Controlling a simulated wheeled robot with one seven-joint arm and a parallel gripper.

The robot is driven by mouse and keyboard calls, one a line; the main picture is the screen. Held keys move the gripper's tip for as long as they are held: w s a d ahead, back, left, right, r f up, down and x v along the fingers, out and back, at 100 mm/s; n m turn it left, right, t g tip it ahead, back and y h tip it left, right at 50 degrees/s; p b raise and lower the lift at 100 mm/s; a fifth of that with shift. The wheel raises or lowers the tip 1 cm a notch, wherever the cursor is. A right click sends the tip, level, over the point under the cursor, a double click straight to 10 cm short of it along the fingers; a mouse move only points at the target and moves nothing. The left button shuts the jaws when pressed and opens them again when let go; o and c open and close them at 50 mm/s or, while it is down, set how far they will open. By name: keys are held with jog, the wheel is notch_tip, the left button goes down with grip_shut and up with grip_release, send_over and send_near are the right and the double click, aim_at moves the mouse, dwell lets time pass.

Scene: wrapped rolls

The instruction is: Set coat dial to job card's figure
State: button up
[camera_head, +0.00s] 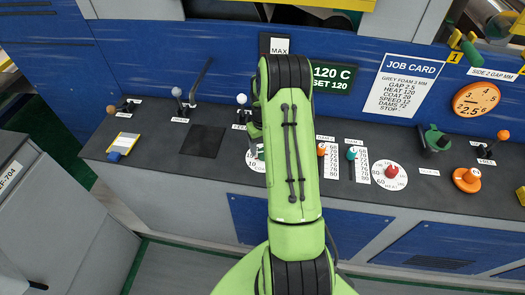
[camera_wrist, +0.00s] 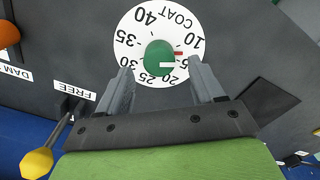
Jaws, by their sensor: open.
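The coat dial (camera_wrist: 131,50) is a white disc marked COAT with numbers around its rim. In the head view the dial (camera_head: 256,166) is mostly hidden behind my green arm. The job card (camera_head: 404,84) hangs on the blue panel; its COAT line is small and seems to read 20.
A red-knobbed HEAT dial (camera_head: 389,176) and two slider scales stand right of my arm. Several levers rise from the dark console on the left. In the wrist view a yellow-tipped lever (camera_wrist: 37,163) is at lower left, by the FREE label (camera_wrist: 74,86).

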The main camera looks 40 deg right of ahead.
notch_tip(320, 180, down, 4)
jog(key=shift+r, duration=0.1)
jog(key=c, duration=1.1)
jog(key=shift+o, duration=0.2)
